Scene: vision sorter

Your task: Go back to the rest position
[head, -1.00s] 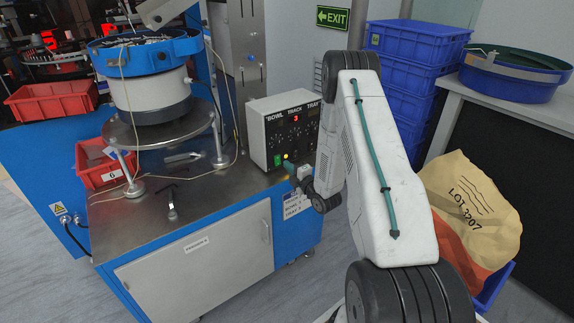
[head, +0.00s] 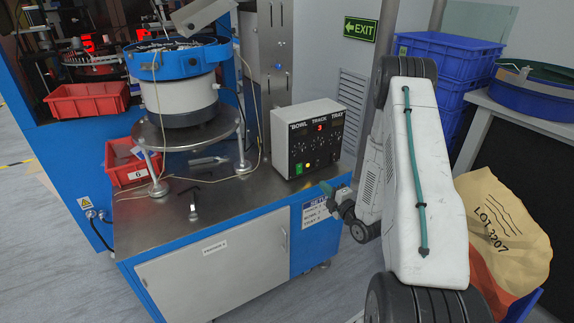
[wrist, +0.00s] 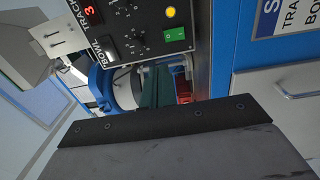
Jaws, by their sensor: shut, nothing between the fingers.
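My gripper (head: 328,188) shows in the head view as small green fingers at the end of my white arm. It is in front of the bench's right front corner, below and right of the control box (head: 305,140), apart from it as far as I can see. In the wrist view my green fingers (wrist: 156,88) are together with nothing held. They point towards the bench, below the control box panel (wrist: 140,30). My arm is folded, with its elbow high in the head view.
The steel-topped bench (head: 150,228) carries a bowl feeder (head: 182,95), a red bin (head: 128,172) and loose tools. Blue crates (head: 445,62) are stacked behind my arm. A blue crate with a sack (head: 505,228) stands at the right. Grey floor lies in front of the bench.

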